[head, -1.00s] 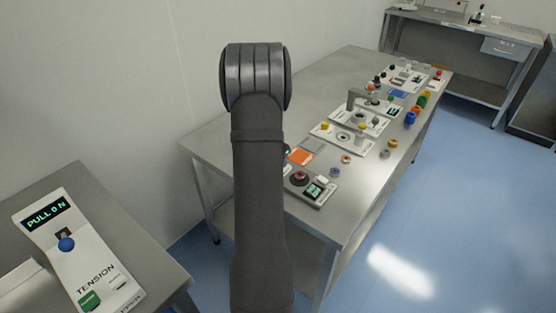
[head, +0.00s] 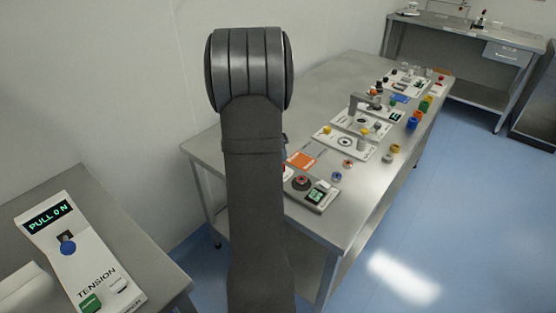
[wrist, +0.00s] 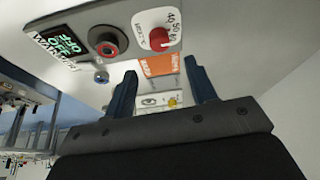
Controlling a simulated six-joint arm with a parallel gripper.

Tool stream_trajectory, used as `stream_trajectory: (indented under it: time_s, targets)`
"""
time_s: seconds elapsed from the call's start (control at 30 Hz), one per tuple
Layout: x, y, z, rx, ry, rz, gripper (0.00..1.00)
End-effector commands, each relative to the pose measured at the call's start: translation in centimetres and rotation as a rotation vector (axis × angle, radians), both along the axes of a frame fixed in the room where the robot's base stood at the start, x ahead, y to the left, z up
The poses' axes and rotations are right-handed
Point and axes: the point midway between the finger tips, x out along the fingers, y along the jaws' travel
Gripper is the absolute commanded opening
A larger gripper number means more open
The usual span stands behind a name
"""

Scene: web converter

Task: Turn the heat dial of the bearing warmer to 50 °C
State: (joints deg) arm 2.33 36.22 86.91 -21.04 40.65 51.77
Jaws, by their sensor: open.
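The bearing warmer (wrist: 82,20) fills the upper part of the wrist view, a pale panel with a green-lit display (wrist: 64,43) reading OFF. Its heat dial (wrist: 158,38) is a red knob on a white scale with numbers including 40 and 50; I cannot tell exactly where it points. My gripper (wrist: 160,66) is open and empty, its two blue fingers pointing toward the dial, which appears beyond the fingertips and apart from them. In the head view the warmer (head: 326,207) is partly hidden behind my arm, and my gripper is hidden there.
A dark round seat with a red ring (wrist: 106,42) lies beside the dial. An orange pad (head: 301,160) lies behind the warmer. More panels and small coloured parts run along the steel table (head: 343,228). A tension panel (head: 88,262) stands at lower left.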

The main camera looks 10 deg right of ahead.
Motion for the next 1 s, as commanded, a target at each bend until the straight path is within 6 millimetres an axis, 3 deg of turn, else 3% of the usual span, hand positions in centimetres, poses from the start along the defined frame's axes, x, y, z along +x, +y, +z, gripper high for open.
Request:
stream_trajectory:
  time_s: [0.2, 0.43, 1.0]
  targets:
    - [-1.4, 1.2, 4.6, 0.0, -0.004, 0.001, 0.52]
    - [-2.4, 2.0, 7.5, 0.0, -0.002, -0.001, 0.52]
    - [-2.5, 2.1, 7.7, 0.0, 0.001, 0.0, 0.52]
